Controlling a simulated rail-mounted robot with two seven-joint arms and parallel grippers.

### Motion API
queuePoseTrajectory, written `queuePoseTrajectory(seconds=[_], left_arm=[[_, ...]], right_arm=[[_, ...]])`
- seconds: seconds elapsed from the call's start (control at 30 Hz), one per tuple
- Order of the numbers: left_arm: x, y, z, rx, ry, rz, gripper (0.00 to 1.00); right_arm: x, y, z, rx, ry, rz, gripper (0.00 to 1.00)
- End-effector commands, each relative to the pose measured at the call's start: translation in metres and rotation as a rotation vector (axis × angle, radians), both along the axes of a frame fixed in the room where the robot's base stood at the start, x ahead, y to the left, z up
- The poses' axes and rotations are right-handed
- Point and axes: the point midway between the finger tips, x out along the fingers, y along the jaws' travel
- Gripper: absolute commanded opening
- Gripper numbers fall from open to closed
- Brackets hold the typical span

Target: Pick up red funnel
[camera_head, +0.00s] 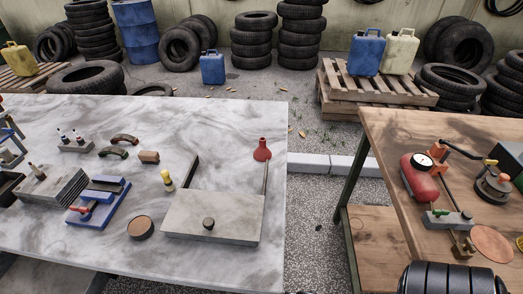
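The red funnel (262,150) stands on the grey-white marbled table (110,225), near its far right corner. Its narrow end points up and its wide end is down on the tabletop. It sits just behind a thin upright rod at the right edge of a grey plate (212,217). Nothing covers it.
Around the plate lie a yellow-topped piece (168,180), a round brown disc (140,228) and a blue fixture (97,201). A gap separates this table from the wooden table (385,150), which holds a red tank with gauge (419,178).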

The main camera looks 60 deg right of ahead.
Motion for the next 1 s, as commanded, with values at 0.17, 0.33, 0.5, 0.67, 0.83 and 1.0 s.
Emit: queuePoseTrajectory(seconds=[0.17,0.33,0.5,0.67,0.83,1.0], left_arm=[[-0.0005,0.0018,-0.0004,0.006,0.001,-0.004,0.20],[-0.0008,0.0023,-0.0006,0.007,0.002,-0.005,0.20],[-0.0009,0.0022,-0.0007,0.007,0.002,-0.004,0.30],[-0.0009,0.0013,-0.0006,0.005,0.002,-0.003,0.45],[-0.0011,-0.0006,-0.0007,-0.002,0.003,0.001,0.61],[-0.0010,-0.0016,-0.0006,-0.006,0.004,0.004,0.78]], right_arm=[[-0.0003,0.0010,-0.0002,0.004,0.002,-0.002,0.95],[-0.0008,0.0020,-0.0003,0.007,0.002,-0.005,0.95],[-0.0007,0.0025,-0.0004,0.009,0.002,-0.005,0.95],[-0.0010,0.0024,-0.0005,0.009,0.003,-0.006,0.95],[-0.0012,0.0021,-0.0007,0.007,0.004,-0.005,0.95],[-0.0013,0.0007,-0.0008,0.002,0.003,-0.001,0.95]])
